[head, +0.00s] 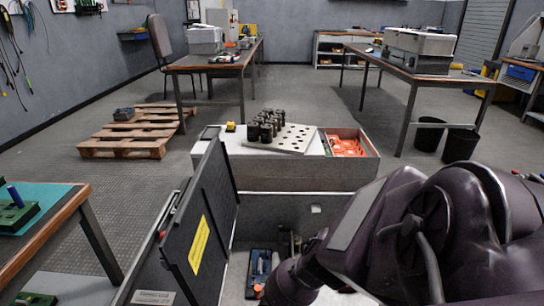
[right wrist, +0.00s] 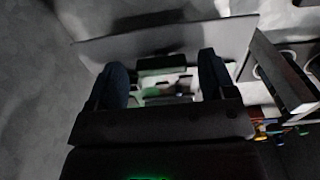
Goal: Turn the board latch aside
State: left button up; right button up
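My right gripper (right wrist: 164,80) shows in the right wrist view with its two dark fingers apart and nothing clearly held between them. Beyond and between the fingertips is a dim green-and-white board (right wrist: 168,88) with a dark block (right wrist: 162,64) across its top. I cannot tell for certain which part is the latch. In the head view my right arm (head: 400,240) reaches down into the open cabinet (head: 275,215) and hides most of its right side. The latch cannot be made out there. My left gripper is not in view.
The cabinet's dark door (head: 205,225) with a yellow label stands open at left. On the cabinet top are a tray (head: 292,142) with several black cylinders and an orange-lined bin (head: 348,145). A table (head: 50,225) stands left.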

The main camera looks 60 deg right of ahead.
jog(key=shift+w+r, duration=0.1)
jog(key=shift+w+r+p, duration=0.2)
jog(key=shift+r+p, duration=0.2)
jog(key=shift+r, duration=0.15)
pick_arm(q)
jog(key=p, duration=0.3)
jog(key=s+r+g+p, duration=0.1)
jog(key=p, duration=0.2)
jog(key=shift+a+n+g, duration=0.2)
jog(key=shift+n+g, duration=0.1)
pick_arm(e)
notch_tip(320, 180, up, 10)
jog(key=shift+s+f, duration=0.15)
jog(key=shift+s, duration=0.1)
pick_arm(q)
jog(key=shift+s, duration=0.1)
pick_arm(e)
jog(key=shift+f, duration=0.1)
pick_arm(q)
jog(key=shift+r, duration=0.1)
